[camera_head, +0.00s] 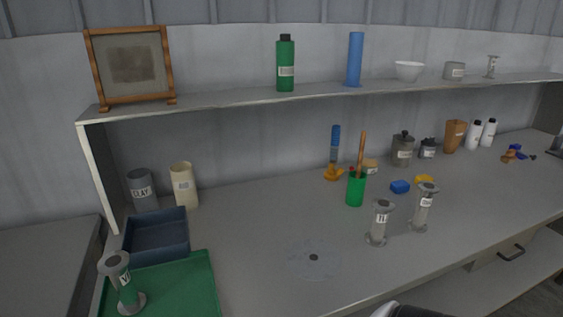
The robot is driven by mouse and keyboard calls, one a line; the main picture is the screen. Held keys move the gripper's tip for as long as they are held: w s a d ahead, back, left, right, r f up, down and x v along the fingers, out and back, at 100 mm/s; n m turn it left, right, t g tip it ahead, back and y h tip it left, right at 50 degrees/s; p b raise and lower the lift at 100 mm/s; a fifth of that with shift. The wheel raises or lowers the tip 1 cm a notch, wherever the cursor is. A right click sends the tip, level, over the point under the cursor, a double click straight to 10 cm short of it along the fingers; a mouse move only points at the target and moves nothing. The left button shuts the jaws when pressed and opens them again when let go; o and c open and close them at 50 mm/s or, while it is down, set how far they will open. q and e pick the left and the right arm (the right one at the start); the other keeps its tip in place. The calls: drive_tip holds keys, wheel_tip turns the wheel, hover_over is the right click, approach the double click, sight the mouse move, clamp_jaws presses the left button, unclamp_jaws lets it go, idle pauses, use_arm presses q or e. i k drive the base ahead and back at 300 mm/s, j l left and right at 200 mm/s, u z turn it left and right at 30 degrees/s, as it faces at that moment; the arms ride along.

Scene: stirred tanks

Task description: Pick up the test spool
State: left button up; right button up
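Three grey spools with flanged ends and white labels stand upright on the bench. One spool (380,223) is right of centre, its label seeming to begin with "TE", though the print is too small to be sure. A second spool (424,208) stands just right of and behind it, apart from it. A third spool (124,284) stands on a green tray (185,285) at the front left. Neither gripper's fingers show. A dark and pale piece at the bottom edge right of centre may be part of my arm.
A green cup (355,190) with a wooden-handled tool stands behind the spools, near blue (400,187) and yellow (424,179) pieces. A flat translucent disc (314,264) lies left of them. A dark blue bin (157,236) is at left. A shelf (220,98) overhangs the back.

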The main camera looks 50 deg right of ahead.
sight(375, 238)
drive_tip(key=z, duration=2.4)
drive_tip(key=i+z, duration=0.15)
drive_tip(key=z, duration=0.2)
drive_tip(key=i+z, duration=0.1)
drive_tip(key=z, duration=0.3)
drive_tip(key=i+z, duration=0.15)
drive_tip(key=z, duration=0.2)
